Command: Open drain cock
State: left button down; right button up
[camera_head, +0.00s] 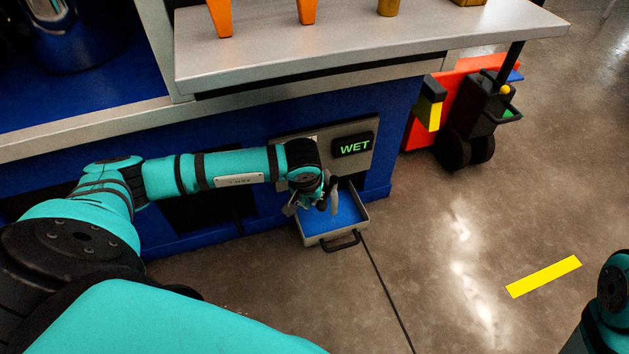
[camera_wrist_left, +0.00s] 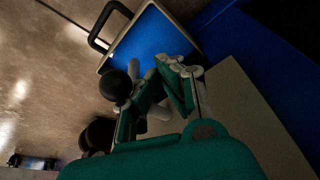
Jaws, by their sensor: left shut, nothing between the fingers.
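My left gripper (camera_head: 312,201) is low at the front of the blue cabinet, over a shallow tray. It is shut and holds nothing. In the left wrist view its green-padded fingers (camera_wrist_left: 163,80) point toward the blue tray floor. A round black knob (camera_wrist_left: 115,85) shows just beside the fingers, and a grey rounded pipe-like part (camera_wrist_left: 160,112) shows behind them; these look like parts of the drain cock. In the head view a grey part (camera_head: 334,196) stands right beside the gripper. The wrist hides most of the cock, so its handle position is unclear. My right gripper is out of view.
The tray (camera_head: 363,221) has a blue floor and a black front handle (camera_head: 341,241). A panel with a green "WET" display (camera_head: 354,145) is above it. A grey worktop (camera_head: 400,40) overhangs. A red-orange cart (camera_head: 455,95) stands right; the floor in front is mostly clear.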

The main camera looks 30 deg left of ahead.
pick_arm(q)
jog(key=d, duration=0.5)
jog(key=shift+d, duration=0.15)
dwell(0.8)
